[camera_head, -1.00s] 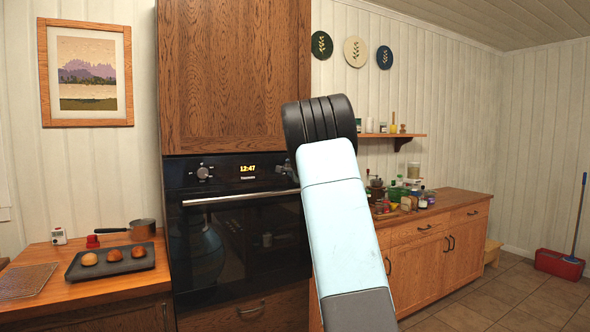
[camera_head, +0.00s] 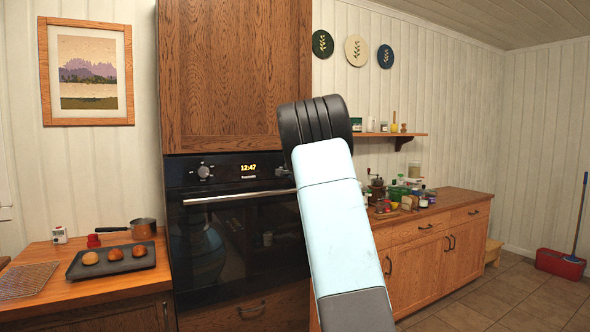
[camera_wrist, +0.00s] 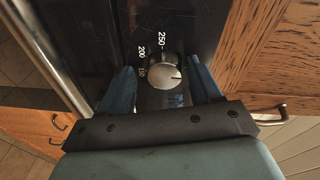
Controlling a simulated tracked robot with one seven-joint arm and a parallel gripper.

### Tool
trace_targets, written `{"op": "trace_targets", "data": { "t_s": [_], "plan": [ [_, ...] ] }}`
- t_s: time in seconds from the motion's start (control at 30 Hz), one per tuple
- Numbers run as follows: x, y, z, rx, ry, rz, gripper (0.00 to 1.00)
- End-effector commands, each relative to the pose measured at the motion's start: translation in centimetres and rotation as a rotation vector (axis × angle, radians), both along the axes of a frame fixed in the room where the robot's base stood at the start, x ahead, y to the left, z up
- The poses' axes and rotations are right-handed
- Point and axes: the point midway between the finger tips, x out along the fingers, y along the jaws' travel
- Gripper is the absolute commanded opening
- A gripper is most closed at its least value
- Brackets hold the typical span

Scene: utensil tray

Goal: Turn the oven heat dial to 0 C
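In the wrist view the heat dial (camera_wrist: 166,72) is a round silvery knob on the black oven panel. The numbers 250, 200 and 150 show beside it, and a dark pointer line on its face points to the right of the picture, away from these numbers. My gripper (camera_wrist: 161,71) is open, with one blue finger on each side of the dial and visible gaps to it. Part of the dial's scale is hidden by the gripper. In the head view the oven (camera_head: 235,240) stands under a wooden cabinet, and my arm covers the heat dial.
Another dial (camera_head: 204,172) and a clock display reading 12:47 (camera_head: 248,167) are on the panel. The oven's long handle (camera_head: 235,198) runs below it and also shows at the wrist view's left (camera_wrist: 48,55). The wooden cabinet (camera_wrist: 262,50) borders the panel on the other side.

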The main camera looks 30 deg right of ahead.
Motion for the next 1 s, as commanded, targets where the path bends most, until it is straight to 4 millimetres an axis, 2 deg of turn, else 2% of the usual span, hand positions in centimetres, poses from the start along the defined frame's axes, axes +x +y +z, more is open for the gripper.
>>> {"op": "trace_targets", "data": {
  "t_s": [0.3,0.47,1.0],
  "plan": [
    [-0.2,-0.2,0.3,-0.001,-0.005,-0.002,0.68],
    [-1.4,-0.1,0.4,0.000,-0.005,-0.002,0.68],
    [-10.5,0.8,0.7,0.002,-0.004,-0.002,0.68]
  ]
}}
